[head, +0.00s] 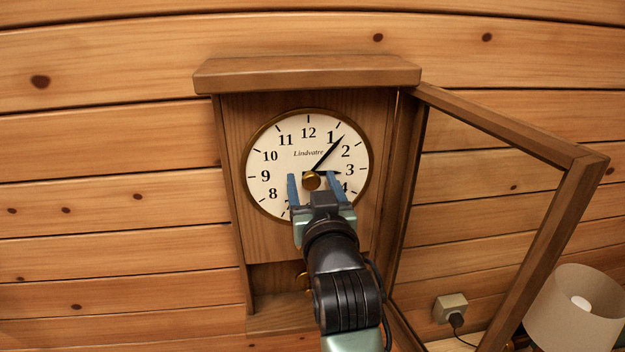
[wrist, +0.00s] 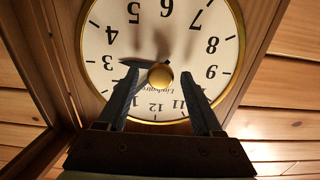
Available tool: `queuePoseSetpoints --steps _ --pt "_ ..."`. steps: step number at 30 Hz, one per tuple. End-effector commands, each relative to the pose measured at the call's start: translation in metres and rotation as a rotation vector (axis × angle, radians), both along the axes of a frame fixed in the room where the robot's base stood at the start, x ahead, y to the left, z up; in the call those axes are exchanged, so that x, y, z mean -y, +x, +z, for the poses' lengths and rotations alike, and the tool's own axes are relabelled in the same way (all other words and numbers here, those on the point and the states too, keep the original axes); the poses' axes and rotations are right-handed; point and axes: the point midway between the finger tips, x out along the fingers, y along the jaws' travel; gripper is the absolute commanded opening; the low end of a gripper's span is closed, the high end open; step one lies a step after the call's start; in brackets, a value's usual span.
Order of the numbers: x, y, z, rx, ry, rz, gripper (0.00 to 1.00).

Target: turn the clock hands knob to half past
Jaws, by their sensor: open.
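The wall clock has a round cream dial (head: 275,190) with a brass rim. The brass hands knob (head: 311,180) sits at the dial's centre and also shows in the wrist view (wrist: 160,77). The long black hand (head: 328,152) points between 1 and 2. The short black hand points near 3 and shows in the wrist view (wrist: 140,63). My gripper (head: 312,176) is open, its two blue fingers on either side of the knob, with gaps visible in the wrist view (wrist: 160,80). The fingers and wrist hide the lower dial in the head view.
The wooden clock case (head: 230,130) hangs on a log wall. Its glazed door (head: 560,225) stands open to the right. A lamp (head: 575,310) and a wall socket with a plug (head: 450,307) are at the lower right. The wall to the left is clear.

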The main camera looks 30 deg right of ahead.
Motion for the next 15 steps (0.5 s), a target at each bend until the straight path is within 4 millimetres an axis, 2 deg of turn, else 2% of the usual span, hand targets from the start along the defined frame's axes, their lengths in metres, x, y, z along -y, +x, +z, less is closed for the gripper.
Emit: queuePoseSetpoints --steps 6,8,15 --pt "0.0 0.0004 -0.0002 0.0 0.0 0.0 0.67" --pt "0.0 0.0002 -0.0003 0.0 0.0 0.0 0.58" --pt "0.0 0.0001 -0.0003 0.0 0.0 0.0 0.15"
